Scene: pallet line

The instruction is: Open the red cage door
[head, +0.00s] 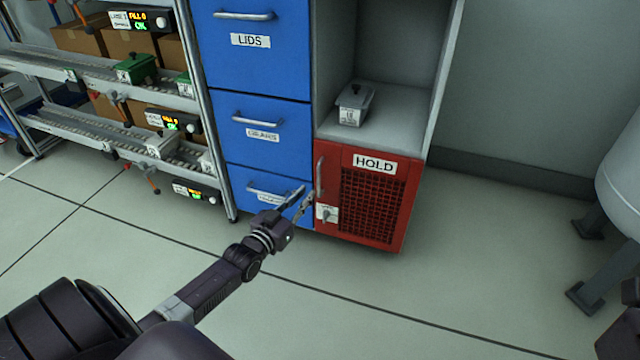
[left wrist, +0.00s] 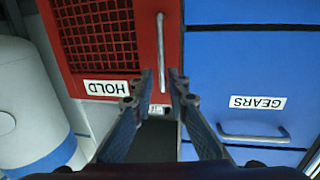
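The red cage door (head: 336,222) has a dark mesh panel and a HOLD label, and it looks closed in its frame. Its upright grey handle (head: 320,176) is on the door's left side; in the left wrist view the door (left wrist: 64,8) appears upside down, with the handle (left wrist: 160,45) above centre. A small white tag with a latch-like part (head: 327,214) is below the handle. My left gripper (head: 308,193) is open in front of the handle's lower part. In the left wrist view the handle's end shows between the parted fingertips (left wrist: 161,80); contact cannot be told.
Blue drawers, one labelled GEARS (head: 265,118), stand left of the door. A lidded grey container (head: 353,105) sits in the open shelf above it. A flow rack (head: 110,125) is at left. A pale rounded tank (head: 622,180) on legs stands at right. Floor before the door is clear.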

